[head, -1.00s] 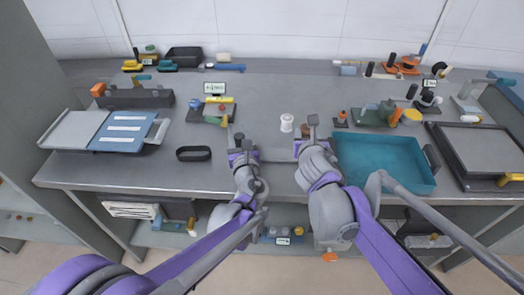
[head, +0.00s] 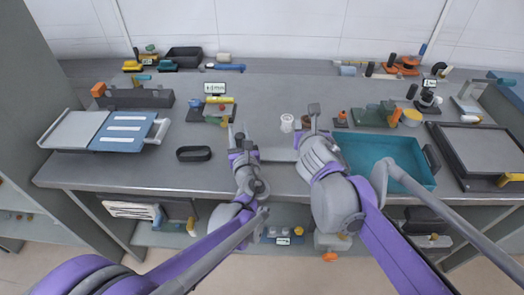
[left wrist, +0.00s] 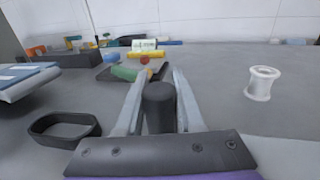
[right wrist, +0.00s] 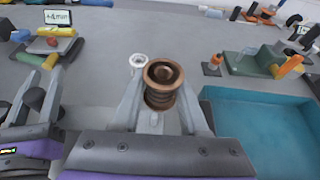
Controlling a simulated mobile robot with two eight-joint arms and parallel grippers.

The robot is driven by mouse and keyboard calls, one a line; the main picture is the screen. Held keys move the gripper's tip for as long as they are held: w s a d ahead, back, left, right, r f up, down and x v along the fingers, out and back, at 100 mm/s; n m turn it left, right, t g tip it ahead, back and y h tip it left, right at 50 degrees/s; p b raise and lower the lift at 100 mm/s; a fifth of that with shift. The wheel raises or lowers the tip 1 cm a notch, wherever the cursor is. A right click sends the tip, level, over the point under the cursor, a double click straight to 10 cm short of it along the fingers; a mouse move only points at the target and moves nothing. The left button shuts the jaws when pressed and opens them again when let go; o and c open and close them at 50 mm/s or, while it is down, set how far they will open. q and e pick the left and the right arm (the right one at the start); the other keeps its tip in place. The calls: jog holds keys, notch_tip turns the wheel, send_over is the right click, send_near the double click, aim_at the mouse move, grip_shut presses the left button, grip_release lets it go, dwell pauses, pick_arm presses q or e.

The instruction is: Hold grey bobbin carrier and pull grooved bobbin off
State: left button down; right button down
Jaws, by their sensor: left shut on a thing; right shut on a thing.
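The grey bobbin carrier (left wrist: 160,106) is a dark upright cylinder between the fingers of my left gripper (left wrist: 157,98), which is shut on it. My left gripper (head: 238,138) is above the front middle of the bench. The grooved bobbin (right wrist: 164,86), brown and copper-coloured with a ringed body, is between the fingers of my right gripper (right wrist: 158,100), shut on it. My right gripper (head: 312,122) is to the right of the left one. Carrier and bobbin are apart. In the right wrist view the carrier (right wrist: 35,98) shows at the left edge.
A white spool (head: 287,123) stands on the bench between and beyond the grippers. A teal tray (head: 432,183) lies right of the right gripper. A black oval ring (head: 194,154) lies left of the left gripper. A dark pad (head: 194,116) with green and yellow parts is beyond it.

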jog(key=shift+r, duration=0.25)
jog(key=s+d+r, duration=0.1)
jog(key=d+r, duration=0.3)
jog(key=d, duration=0.3)
dwell(1.0)
dwell(0.4)
pick_arm(q)
jog(key=shift+c, duration=2.2)
grip_release()
jog(key=shift+s, duration=0.15)
jog(key=shift+v, duration=4.35)
pick_arm(e)
jog(key=shift+s+r, duration=0.1)
jog(key=shift+r, duration=0.25)
